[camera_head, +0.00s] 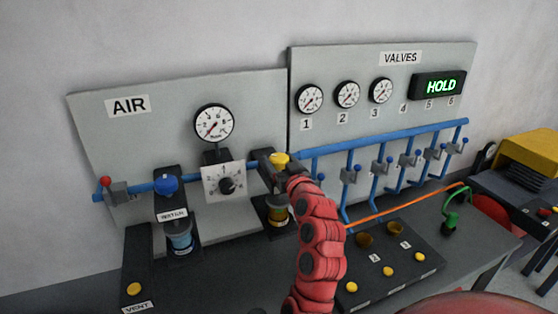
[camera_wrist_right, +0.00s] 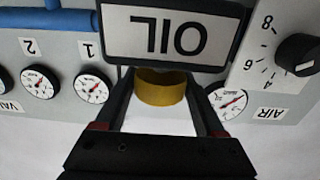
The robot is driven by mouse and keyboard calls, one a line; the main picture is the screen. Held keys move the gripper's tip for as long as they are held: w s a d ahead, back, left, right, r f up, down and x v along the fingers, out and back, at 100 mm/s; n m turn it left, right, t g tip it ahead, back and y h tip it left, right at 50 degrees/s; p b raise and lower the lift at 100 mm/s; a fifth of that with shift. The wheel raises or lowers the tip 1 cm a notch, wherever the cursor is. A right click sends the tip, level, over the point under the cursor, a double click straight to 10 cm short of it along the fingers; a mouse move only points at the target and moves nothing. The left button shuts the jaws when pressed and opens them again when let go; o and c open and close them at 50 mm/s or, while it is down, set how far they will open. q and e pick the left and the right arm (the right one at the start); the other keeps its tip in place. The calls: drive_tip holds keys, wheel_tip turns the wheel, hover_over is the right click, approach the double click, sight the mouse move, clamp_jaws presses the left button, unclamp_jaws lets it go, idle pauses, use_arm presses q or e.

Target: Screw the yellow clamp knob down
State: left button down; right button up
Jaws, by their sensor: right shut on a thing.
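The yellow knob (camera_head: 280,160) sits at the top of the oil unit on the blue pipe, right of the white dial. In the right wrist view the yellow knob (camera_wrist_right: 160,90) is between my fingers, just by the OIL label (camera_wrist_right: 168,36), which appears upside down. My right gripper (camera_wrist_right: 160,78) is shut on the knob, one finger on each side. In the head view my red right arm reaches up to the unit, and the gripper (camera_head: 286,172) is partly hidden by the wrist. My left gripper is not in view.
A blue air knob (camera_head: 166,184) stands left of the dial plate (camera_head: 224,183). The valve panel (camera_head: 440,60) with a HOLD display (camera_head: 439,85) is at right. A button box (camera_head: 400,262) stands on the bench right of my arm. An orange rod (camera_head: 405,206) crosses above it.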

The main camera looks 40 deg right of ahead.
drive_tip(key=m+h, duration=0.1)
drive_tip(key=h, duration=0.1)
drive_tip(key=shift+w+a+r+m+g+h+p, duration=0.1)
drive_tip(key=shift+a+r+m+g+h+p, duration=0.05)
drive_tip(key=shift+a+m+g+h+p, duration=0.2)
drive_tip(key=shift+d+m+g+h, duration=0.15)
drive_tip(key=shift+m+g+h, duration=0.3)
drive_tip(key=shift+m+h, duration=0.15)
drive_tip(key=m+g+h+b, duration=0.2)
drive_tip(key=b, duration=0.2)
drive_tip(key=m+g+h+b, duration=0.2)
drive_tip(key=b, duration=0.3)
drive_tip(key=f+m+g+h+b, duration=0.1)
drive_tip(key=m+g+h+b, duration=0.1)
drive_tip(key=b, duration=0.3)
drive_tip(key=shift+d+h, duration=0.15)
drive_tip(key=shift+h, duration=0.3)
drive_tip(key=shift+r+g+b, duration=0.25)
drive_tip(key=shift+g+b, duration=0.05)
drive_tip(key=shift+b, duration=0.15)
drive_tip(key=o, duration=1.3)
drive_tip(key=shift+d, duration=0.1)
drive_tip(key=shift+o, duration=0.2)
